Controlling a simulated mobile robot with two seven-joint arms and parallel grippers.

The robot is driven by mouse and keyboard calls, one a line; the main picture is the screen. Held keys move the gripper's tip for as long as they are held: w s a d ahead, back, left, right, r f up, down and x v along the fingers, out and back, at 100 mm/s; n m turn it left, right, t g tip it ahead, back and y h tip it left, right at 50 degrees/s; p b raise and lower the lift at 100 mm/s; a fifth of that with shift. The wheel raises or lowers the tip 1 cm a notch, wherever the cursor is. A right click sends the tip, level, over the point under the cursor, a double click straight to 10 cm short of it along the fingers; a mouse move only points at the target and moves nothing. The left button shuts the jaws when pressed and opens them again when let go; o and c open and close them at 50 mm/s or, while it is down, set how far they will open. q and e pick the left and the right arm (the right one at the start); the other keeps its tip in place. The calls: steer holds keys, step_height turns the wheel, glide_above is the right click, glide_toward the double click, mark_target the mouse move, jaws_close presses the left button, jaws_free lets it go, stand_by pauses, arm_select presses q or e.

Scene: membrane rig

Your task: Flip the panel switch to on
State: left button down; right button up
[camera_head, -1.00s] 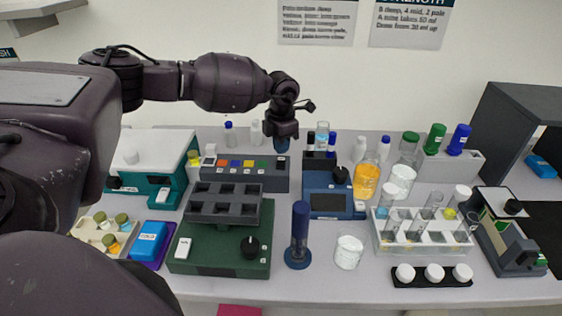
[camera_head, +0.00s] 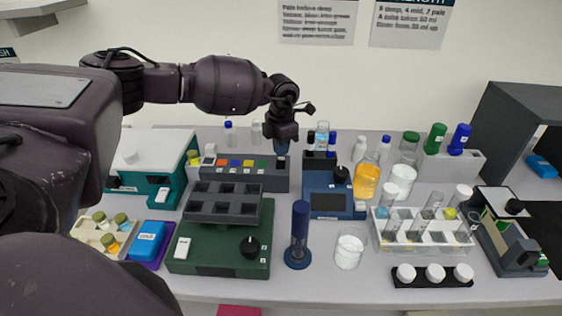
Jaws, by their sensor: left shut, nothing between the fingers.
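My left gripper (camera_head: 282,147) points down at the back of the bench, above and behind the right end of a grey button box (camera_head: 278,183). Its fingers are small and dark here, shut with nothing between them. The box carries a row of coloured buttons. A green device (camera_head: 215,262) in front has a white rocker-like switch (camera_head: 182,248) on its left and a black knob (camera_head: 250,247) on its right. I cannot tell for certain which part is the panel switch, or its on/off state. My right gripper is not in view.
A blue device (camera_head: 330,203) with a screen stands right of the button box. A dark blue upright cylinder (camera_head: 300,230) and a glass beaker (camera_head: 349,250) stand in front. A tube rack (camera_head: 425,245) and several bottles fill the right.

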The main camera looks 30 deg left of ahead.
arm_select(q)
steer(key=shift+f, duration=0.1)
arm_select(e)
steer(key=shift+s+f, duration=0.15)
arm_select(q)
steer(key=shift+f, duration=0.2)
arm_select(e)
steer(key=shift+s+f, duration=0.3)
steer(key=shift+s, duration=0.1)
